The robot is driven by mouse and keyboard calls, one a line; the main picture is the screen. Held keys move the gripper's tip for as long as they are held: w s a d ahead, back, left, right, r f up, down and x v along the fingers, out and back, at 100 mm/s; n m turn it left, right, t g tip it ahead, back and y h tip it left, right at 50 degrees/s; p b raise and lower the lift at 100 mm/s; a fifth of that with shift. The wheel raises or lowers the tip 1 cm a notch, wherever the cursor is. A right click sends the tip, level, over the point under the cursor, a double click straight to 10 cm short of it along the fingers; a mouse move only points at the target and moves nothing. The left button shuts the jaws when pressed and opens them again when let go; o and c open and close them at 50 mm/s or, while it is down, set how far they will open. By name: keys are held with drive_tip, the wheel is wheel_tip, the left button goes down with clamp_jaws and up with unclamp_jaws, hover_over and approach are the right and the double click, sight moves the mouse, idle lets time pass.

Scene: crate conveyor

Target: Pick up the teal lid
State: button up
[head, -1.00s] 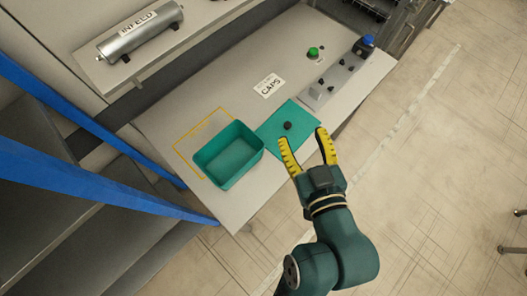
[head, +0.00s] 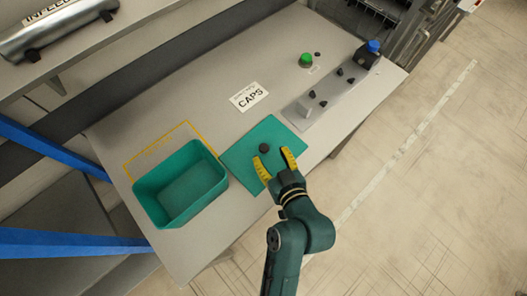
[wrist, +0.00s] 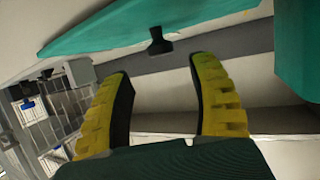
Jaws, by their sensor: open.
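The teal lid (head: 243,163) is a flat square plate with a dark knob (head: 264,148) at its middle. It lies on the grey table to the right of the teal crate. My gripper (head: 273,160) is open, its yellow fingers over the lid's near right part in the head view, just short of the knob. In the wrist view the lid (wrist: 110,38) and its knob (wrist: 159,42) show ahead of the open fingers (wrist: 160,85), with nothing between them.
The open, empty teal crate (head: 178,220) stands at the left in front of a yellow outline. A CAPS label (head: 249,97), a green button (head: 306,59) and a panel with small knobs and a blue button (head: 374,46) are farther back. Blue posts (head: 70,243) stand at the left.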

sight(264, 148)
drive_tip(key=b+x, duration=0.1)
drive_tip(key=x, duration=0.4)
drive_tip(key=shift+a+f, duration=0.2)
drive_tip(key=shift+f, duration=0.05)
clamp_jaws()
